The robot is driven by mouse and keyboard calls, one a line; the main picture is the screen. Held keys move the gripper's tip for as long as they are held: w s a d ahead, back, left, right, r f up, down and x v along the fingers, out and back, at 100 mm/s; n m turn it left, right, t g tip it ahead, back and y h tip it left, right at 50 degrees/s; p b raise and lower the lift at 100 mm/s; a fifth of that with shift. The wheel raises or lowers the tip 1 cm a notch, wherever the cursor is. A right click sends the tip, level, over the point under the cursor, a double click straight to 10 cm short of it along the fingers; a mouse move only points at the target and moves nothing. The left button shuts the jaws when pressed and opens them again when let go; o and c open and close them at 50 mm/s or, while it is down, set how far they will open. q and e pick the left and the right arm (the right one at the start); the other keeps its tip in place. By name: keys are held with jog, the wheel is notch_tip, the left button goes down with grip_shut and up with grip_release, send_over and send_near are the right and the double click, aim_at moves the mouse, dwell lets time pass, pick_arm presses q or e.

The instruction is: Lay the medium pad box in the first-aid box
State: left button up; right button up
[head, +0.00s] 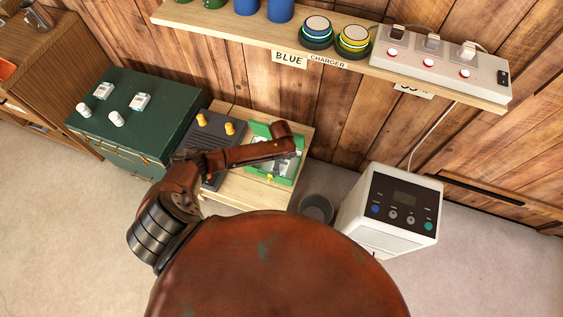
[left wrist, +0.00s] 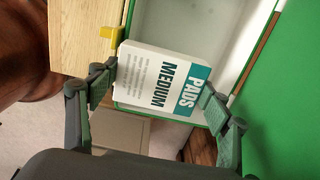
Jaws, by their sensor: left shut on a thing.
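The medium pad box (left wrist: 158,82) is a white carton with a teal band and the words "PADS" and "MEDIUM". In the left wrist view my left gripper (left wrist: 157,88) is shut on it, with one finger on each side. The open green first-aid box (left wrist: 192,22) shows its pale interior behind the carton. The carton overlaps its rim in this view; I cannot tell how high it is held. In the head view the first-aid box (head: 258,129) stands on a wooden surface, partly hidden by my left arm. My right gripper is not in view.
A dark panel with yellow knobs (head: 229,128) is beside the first-aid box. A green chest (head: 125,103) stands at left. A white appliance (head: 390,210) and a dark bin (head: 316,208) stand at right. A wall shelf (head: 215,24) runs above.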

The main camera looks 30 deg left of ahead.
pick_arm(q)
jog(key=shift+f, duration=0.2)
jog(key=o, duration=0.9)
notch_tip(320, 180, up, 13)
jog(key=p, duration=0.3)
jog(key=shift+r, duration=0.1)
